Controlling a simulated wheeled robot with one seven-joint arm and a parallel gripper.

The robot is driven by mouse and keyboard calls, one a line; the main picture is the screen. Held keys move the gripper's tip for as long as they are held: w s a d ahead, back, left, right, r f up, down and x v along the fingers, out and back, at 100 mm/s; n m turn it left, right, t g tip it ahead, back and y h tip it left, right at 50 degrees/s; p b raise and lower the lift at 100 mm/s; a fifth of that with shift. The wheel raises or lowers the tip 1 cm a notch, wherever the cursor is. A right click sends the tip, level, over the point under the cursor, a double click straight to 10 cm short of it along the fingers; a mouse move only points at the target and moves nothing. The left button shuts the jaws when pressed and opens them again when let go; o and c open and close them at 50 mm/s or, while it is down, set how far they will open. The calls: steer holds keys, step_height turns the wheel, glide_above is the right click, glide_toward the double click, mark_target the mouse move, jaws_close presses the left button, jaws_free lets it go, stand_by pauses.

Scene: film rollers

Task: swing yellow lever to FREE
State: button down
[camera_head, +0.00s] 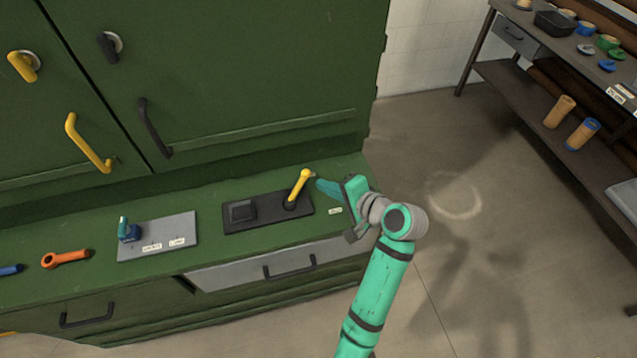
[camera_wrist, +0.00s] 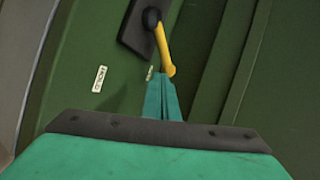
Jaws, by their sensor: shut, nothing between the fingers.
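The yellow lever (camera_head: 299,186) stands on a black base plate (camera_head: 262,219) on the green cabinet's ledge. It tilts up and to the right from its dark pivot. In the wrist view the yellow lever (camera_wrist: 164,50) runs from its dark pivot down to just beyond my fingertips. My gripper (camera_head: 326,188) is shut and empty, with its teal fingers pointing left at the lever's upper end. In the wrist view my gripper (camera_wrist: 164,84) has its tips very near the lever's end; I cannot tell whether they touch.
A grey plate (camera_head: 158,238) with a blue-and-teal switch (camera_head: 128,231) sits left of the black plate. An orange wrench-like part (camera_head: 65,259) lies farther left. Green cabinet doors (camera_head: 230,70) rise behind the ledge. Open floor lies to the right, before a shelf (camera_head: 520,90).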

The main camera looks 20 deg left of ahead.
steer(key=w+d+v, duration=0.1)
steer(key=w+v, duration=0.1)
steer(key=v, duration=0.8)
steer(key=shift+d, duration=0.25)
steer(key=shift+s, duration=0.1)
